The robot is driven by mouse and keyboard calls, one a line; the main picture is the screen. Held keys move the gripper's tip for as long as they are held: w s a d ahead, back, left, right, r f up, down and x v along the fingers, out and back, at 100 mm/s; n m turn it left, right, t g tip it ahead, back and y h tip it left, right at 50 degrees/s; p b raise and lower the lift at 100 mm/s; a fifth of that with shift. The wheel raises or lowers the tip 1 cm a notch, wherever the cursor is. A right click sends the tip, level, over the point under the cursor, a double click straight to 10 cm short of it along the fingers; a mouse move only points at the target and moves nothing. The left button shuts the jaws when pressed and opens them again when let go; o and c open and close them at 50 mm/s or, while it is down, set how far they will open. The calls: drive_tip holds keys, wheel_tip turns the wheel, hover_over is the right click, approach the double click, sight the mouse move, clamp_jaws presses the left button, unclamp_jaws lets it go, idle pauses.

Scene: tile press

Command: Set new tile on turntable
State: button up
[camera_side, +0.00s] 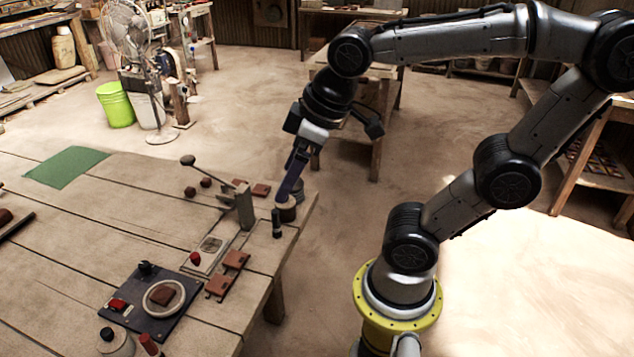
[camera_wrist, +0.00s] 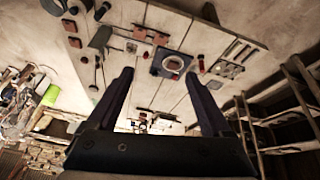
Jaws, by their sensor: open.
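The turntable is a dark plate (camera_side: 181,320) with a pale round disc near the table's front edge; a brown square tile (camera_side: 162,296) lies on the disc. The turntable also shows in the wrist view (camera_wrist: 158,67). Reddish-brown tiles (camera_side: 236,259) (camera_side: 218,285) lie on the table between turntable and press, and two more (camera_side: 261,190) (camera_side: 240,183) lie behind the press. Which one is the new tile I cannot tell. My gripper (camera_side: 284,197) is above the table's right end, near the small dark pots. In the wrist view my gripper (camera_wrist: 161,75) is open with nothing between its fingers.
The press (camera_side: 245,207) with its raised lever stands near my gripper. A red-topped knob (camera_side: 195,258) and jars (camera_side: 115,343) are nearby. A green mat (camera_side: 67,167) lies at far left; the table's left middle is mostly clear.

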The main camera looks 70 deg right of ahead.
drive_tip(key=s, duration=0.1)
drive_tip(key=s+f+m, duration=0.1)
drive_tip(key=s, duration=0.1)
drive_tip(key=s+m, duration=0.1)
drive_tip(key=shift+s+d+f+t, duration=0.25)
drive_tip(key=shift+f+t, duration=0.05)
drive_tip(key=shift+f, duration=0.05)
drive_tip(key=shift+c, duration=0.3)
idle(0.6)
